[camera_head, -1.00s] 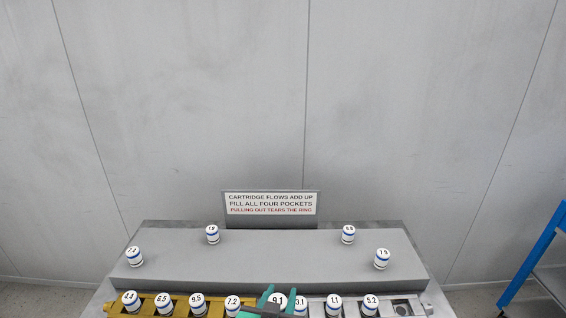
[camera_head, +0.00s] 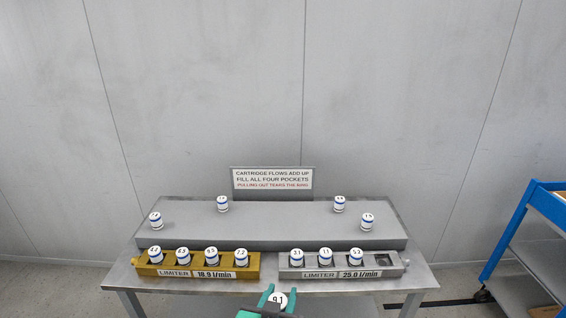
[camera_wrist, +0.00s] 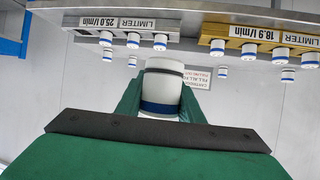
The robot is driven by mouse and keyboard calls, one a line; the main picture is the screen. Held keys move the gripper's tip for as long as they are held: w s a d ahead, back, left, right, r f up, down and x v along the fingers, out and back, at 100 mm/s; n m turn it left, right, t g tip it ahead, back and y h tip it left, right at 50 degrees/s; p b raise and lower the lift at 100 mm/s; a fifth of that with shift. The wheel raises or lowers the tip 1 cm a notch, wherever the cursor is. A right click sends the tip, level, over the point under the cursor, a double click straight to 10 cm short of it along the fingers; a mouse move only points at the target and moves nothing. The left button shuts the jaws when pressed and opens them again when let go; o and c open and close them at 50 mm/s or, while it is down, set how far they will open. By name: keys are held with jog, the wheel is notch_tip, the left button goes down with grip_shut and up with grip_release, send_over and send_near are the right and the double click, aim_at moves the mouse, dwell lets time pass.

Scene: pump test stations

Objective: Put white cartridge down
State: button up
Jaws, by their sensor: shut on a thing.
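A white cartridge marked 9.1 (camera_head: 278,300) is between the green fingers of my gripper (camera_head: 272,302), at the bottom edge of the head view. The wrist view shows the same white cartridge (camera_wrist: 162,88) with a blue band, held between the fingers. My gripper is shut on it, in front of the table and apart from it. The silver limiter block, labelled 25.0 l/min (camera_head: 340,274), holds three cartridges at left and has an empty pocket at its right end (camera_head: 382,263). The gold limiter block, labelled 18.9 l/min (camera_head: 197,273), has a cartridge in every pocket.
A grey raised shelf (camera_head: 280,222) behind the blocks bears several spaced cartridges, such as one at its left (camera_head: 156,220). A sign (camera_head: 272,180) stands at the back. The metal table (camera_head: 130,278) has bare room in front. A blue cart (camera_head: 512,238) stands at right.

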jog(key=w+a+f+n+y, duration=0.1)
jog(key=w+f, duration=0.1)
jog(key=f, duration=0.8)
jog(key=w+f+n, duration=0.1)
jog(key=w+f, duration=0.1)
jog(key=f, duration=0.8)
jog(key=s+f, duration=0.3)
jog(key=f, duration=0.6)
jog(key=s+d+f+y, duration=0.1)
jog(key=s+f, duration=0.3)
jog(key=f, duration=0.5)
jog(key=shift+s+d+f, duration=0.15)
jog(key=shift+s+d, duration=0.05)
jog(key=shift+d, duration=0.05)
